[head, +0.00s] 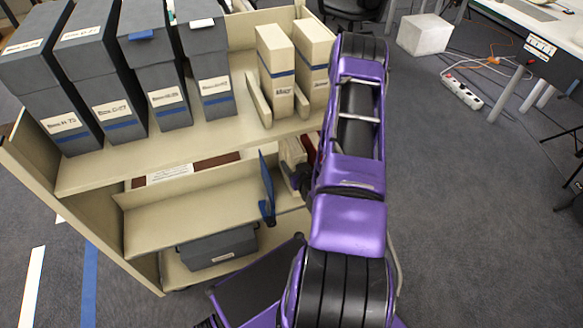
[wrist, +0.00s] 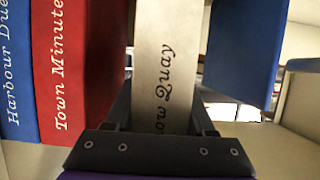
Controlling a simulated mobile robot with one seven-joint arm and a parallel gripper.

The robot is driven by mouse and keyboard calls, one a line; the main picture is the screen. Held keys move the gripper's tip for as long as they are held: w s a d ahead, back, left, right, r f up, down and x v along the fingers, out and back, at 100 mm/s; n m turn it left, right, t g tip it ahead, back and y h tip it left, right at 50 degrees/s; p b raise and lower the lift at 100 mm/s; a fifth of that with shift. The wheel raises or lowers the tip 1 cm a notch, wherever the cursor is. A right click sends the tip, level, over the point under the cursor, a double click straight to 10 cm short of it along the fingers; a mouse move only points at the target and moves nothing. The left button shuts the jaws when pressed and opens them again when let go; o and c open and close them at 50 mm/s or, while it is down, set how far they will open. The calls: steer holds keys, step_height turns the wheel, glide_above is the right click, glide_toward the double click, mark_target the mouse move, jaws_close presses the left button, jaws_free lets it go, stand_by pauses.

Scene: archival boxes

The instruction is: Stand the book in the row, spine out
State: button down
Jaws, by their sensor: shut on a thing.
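My gripper (wrist: 160,108) is shut on a cream book (wrist: 163,60), one finger on each side. The book stands upright with its spine toward the wrist camera; the visible lettering ends in "ow Quay". To its left are a red book (wrist: 75,65), "Town Minute…", and a blue book (wrist: 14,75), "Harbour Due…", both upright with spines out. A narrow strip separates the red and cream books. In the head view the cream book (head: 293,152) is on the cart's middle level, partly hidden by my arm. My gripper (head: 302,178) shows there only in part.
A blue upright panel, apparently a bookend (head: 267,188), stands left of the books in the head view; a blue panel also shows right of the cream book in the wrist view (wrist: 240,50). The cart's top shelf (head: 190,145) holds grey boxes (head: 215,90) and cream boxes (head: 276,65).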

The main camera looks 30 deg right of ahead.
steer(key=shift+w+d+f+b, duration=0.1)
steer(key=shift+w+f, duration=0.15)
steer(key=shift+f, duration=0.3)
steer(key=shift+w+d+f+b, duration=0.15)
steer(key=shift+w+f, duration=0.15)
steer(key=shift+f, duration=0.3)
steer(key=shift+w+a+f+b, duration=0.1)
steer(key=shift+w+f, duration=0.15)
steer(key=shift+f, duration=0.3)
steer(key=shift+f, duration=0.15)
steer(key=shift+c, duration=1.2)
jaws_free()
steer(key=shift+s, duration=0.1)
steer(key=shift+r, duration=0.2)
steer(key=p+v, duration=0.1)
steer(key=v, duration=1.1)
steer(key=shift+d, duration=0.1)
